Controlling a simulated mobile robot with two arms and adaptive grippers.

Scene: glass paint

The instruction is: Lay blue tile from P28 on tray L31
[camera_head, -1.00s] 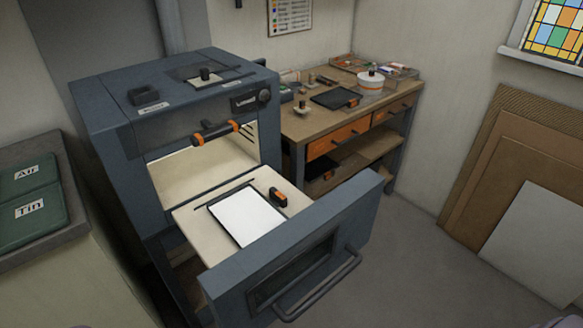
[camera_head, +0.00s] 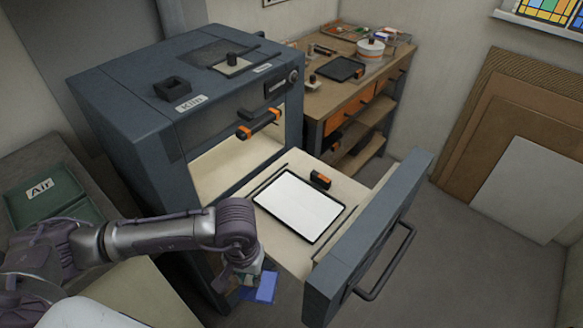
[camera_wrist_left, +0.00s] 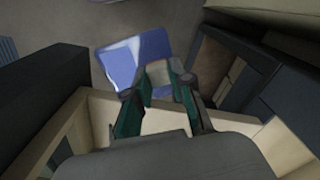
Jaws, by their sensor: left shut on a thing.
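A blue tile (camera_head: 262,288) is held by my left gripper (camera_head: 248,277), just left of the open kiln drawer in the head view. In the left wrist view the blue tile (camera_wrist_left: 136,62) sticks out past the fingertips of the gripper (camera_wrist_left: 160,82), which is shut on it. A white tray with a black rim (camera_head: 300,205) lies on the pale floor of the drawer; I cannot read a label on it. The tray looks empty. The gripper is in front of the drawer's left side, apart from the tray. My right gripper is not in view.
The kiln (camera_head: 180,105) stands behind the drawer. The drawer's tall front panel (camera_head: 370,240) with its handle rises to the right of the tray. An orange and black block (camera_head: 320,180) sits at the tray's far edge. A workbench (camera_head: 340,85) stands behind.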

